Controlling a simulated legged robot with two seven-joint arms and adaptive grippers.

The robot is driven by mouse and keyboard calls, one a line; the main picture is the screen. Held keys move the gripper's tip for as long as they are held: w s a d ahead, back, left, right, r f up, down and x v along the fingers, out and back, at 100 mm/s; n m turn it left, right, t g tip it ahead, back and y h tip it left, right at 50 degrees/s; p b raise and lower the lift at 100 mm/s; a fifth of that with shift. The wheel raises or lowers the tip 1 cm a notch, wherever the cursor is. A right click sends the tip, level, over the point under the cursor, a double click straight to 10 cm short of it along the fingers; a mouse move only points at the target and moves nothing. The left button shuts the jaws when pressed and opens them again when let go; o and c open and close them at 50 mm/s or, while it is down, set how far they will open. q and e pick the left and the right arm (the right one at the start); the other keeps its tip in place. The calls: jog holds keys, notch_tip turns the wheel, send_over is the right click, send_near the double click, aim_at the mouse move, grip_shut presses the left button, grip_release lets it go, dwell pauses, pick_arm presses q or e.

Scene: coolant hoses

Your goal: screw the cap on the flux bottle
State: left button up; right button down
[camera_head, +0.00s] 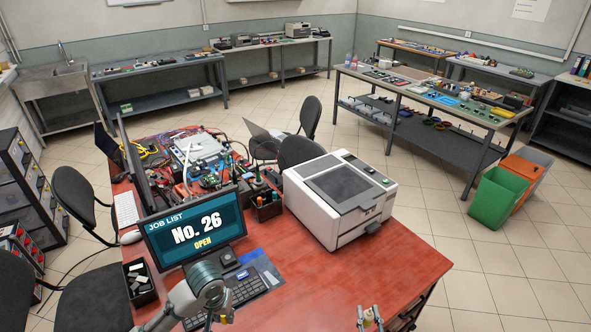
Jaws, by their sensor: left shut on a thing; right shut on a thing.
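My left gripper (220,319) is at the bottom edge, in front of the keyboard, with its arm coming in from the lower left. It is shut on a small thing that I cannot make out. My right gripper (369,320) is at the bottom edge, further right, over the front of the red table. It is shut on a small tan thing, mostly cut off by the frame. The two grippers are well apart. I cannot tell which held thing is the flux bottle or the cap.
The red table (300,290) is bare between the grippers. A white machine (335,199) stands behind my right gripper. A monitor (195,228), a keyboard (240,290) and a black bin (139,281) stand near my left arm. Green (497,198) and orange bins are on the floor.

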pick_arm(q)
jog(key=shift+n, duration=0.4)
pick_arm(e)
jog(key=s+a+r+n+g+y, duration=0.1)
jog(key=a+n+g+y, duration=0.3)
jog(key=a+n+y, duration=0.4)
jog(key=shift+s+a+y, duration=0.2)
jog(key=shift+a+y, duration=1.6)
jog(key=shift+a, duration=1.55)
pick_arm(q)
jog(key=shift+r, duration=0.1)
jog(key=d+r+m, duration=0.6)
jog(key=d+m, duration=0.4)
jog(key=d, duration=0.2)
jog(key=s+d+r+m+g+h, duration=0.1)
jog(key=d+r+m, duration=0.5)
jog(key=d+m, duration=0.4)
jog(key=d, duration=0.2)
jog(key=shift+s+d, duration=0.2)
jog(key=shift+d, duration=0.2)
jog(key=shift+r, duration=0.1)
